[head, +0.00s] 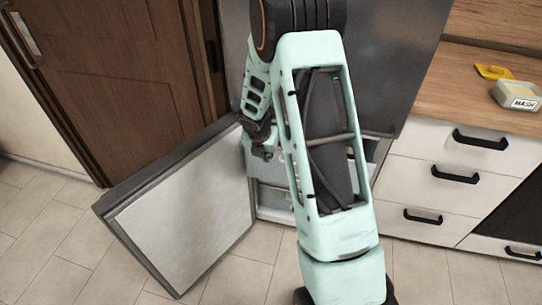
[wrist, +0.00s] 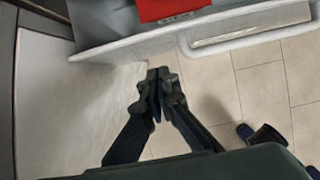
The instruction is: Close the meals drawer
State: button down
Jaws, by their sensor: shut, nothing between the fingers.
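In the wrist view a pale drawer (wrist: 120,45) spans the top, with a clear panel (wrist: 250,25) in its front. A red item (wrist: 170,9) with a small label lies inside. I cannot read "meals" anywhere. My gripper (wrist: 160,72) is shut and empty, with its tips close to the drawer front; I cannot tell whether they touch it. In the head view my gripper (head: 262,152) is beside the open lower door (head: 185,215) of the grey refrigerator (head: 385,60). My arm hides most of the compartment and drawer there.
The open door stands out to the left, near a brown wooden door (head: 125,80). White cabinet drawers (head: 455,180) with black handles are at the right, under a wooden counter (head: 455,85) holding a labelled tub (head: 515,95) and a yellow item (head: 494,71). Tiled floor (head: 50,240) is clear in front.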

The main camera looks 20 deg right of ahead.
jog(key=p+v, duration=0.3)
jog(key=v, duration=0.7)
jog(key=shift+s+a, duration=0.2)
jog(key=shift+s, duration=0.05)
